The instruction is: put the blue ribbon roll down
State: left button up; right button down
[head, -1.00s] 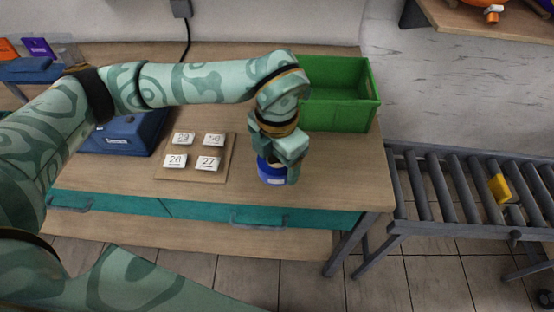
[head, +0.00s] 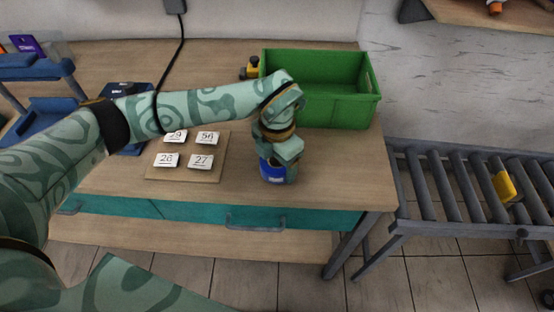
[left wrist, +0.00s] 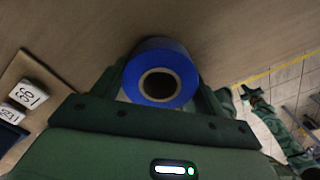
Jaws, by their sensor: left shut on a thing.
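The blue ribbon roll (head: 272,172) is at the front right part of the wooden table (head: 330,170), near its front edge. In the left wrist view the roll (left wrist: 180,66) shows its round end and hollow core, between the two fingers. My left gripper (head: 279,170) is shut on the roll and points down at the table. The roll is at or just above the tabletop; I cannot tell whether it touches.
A board (head: 186,175) with several numbered white cards lies left of the roll. A green crate (head: 345,113) stands behind it. A roller conveyor (head: 450,190) with a yellow piece (head: 503,186) is at the right. Bare tabletop lies around the roll.

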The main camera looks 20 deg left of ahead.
pick_arm(q)
jog(key=o, duration=1)
jog(key=shift+f, duration=0.1)
notch_tip(320, 180, up, 12)
jog(key=p, duration=0.3)
jog(key=shift+r, duration=0.2)
